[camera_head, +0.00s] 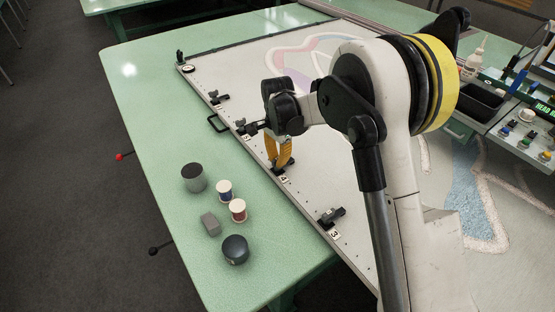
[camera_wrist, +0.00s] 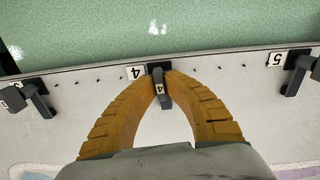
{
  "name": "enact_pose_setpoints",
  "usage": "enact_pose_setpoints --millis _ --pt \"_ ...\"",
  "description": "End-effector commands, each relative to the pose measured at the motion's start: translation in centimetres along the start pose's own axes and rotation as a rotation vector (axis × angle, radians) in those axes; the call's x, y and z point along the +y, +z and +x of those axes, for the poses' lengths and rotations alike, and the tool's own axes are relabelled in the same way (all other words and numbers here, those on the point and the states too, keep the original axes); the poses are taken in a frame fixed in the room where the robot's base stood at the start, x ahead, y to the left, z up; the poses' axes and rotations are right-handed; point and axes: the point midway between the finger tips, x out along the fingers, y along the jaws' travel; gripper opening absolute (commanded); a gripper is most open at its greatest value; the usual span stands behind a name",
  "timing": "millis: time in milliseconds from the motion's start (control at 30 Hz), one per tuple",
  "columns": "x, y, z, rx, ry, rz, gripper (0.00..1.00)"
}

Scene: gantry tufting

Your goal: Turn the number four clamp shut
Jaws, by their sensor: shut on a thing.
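The number four clamp (camera_wrist: 158,88) is a small black clamp on the edge of the white tufting frame (camera_wrist: 210,90), beside a white tag marked 4. Its lever, with another 4 on it, points from the edge inward toward my wrist. My gripper (camera_wrist: 160,77) has yellow-orange ribbed fingers shut on the clamp, one on each side near its base. In the head view my gripper (camera_head: 281,168) points down at the frame's edge by the 4 tag, and its fingers partly hide the clamp.
The number three clamp (camera_head: 332,216) and number five clamp (camera_head: 250,128) sit along the same edge. On the green table (camera_head: 150,130) stand two thread spools (camera_head: 238,211), a dark grey cylinder (camera_head: 194,178), a grey block (camera_head: 211,224) and a dark round object (camera_head: 235,250). A control panel (camera_head: 525,135) is at right.

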Motion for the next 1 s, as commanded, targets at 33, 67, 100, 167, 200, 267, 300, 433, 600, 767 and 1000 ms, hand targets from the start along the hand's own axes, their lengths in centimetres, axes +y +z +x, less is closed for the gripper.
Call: enact_pose_setpoints --millis 33,67,100,167,200,267,300,433,600,767,1000 --pt "0.03 0.00 0.03 0.000 0.001 0.020 0.00" --pt "0.03 0.00 0.03 0.000 0.001 0.031 0.00" --pt "0.03 0.00 0.04 0.000 0.001 0.045 0.00" --pt "0.03 0.00 0.04 0.000 0.001 0.061 0.00" --pt "0.03 0.00 0.04 0.000 0.001 0.071 0.00" --pt "0.03 0.00 0.04 0.000 0.001 0.081 0.00" --pt "0.03 0.00 0.04 0.000 0.001 0.086 0.00" --pt "0.03 0.00 0.04 0.000 0.001 0.095 0.00" --pt "0.03 -0.01 0.04 0.000 0.001 0.097 0.00" --pt "0.03 -0.01 0.04 0.000 0.001 0.096 0.00" --pt "0.02 -0.01 0.02 0.000 0.001 0.095 0.33"
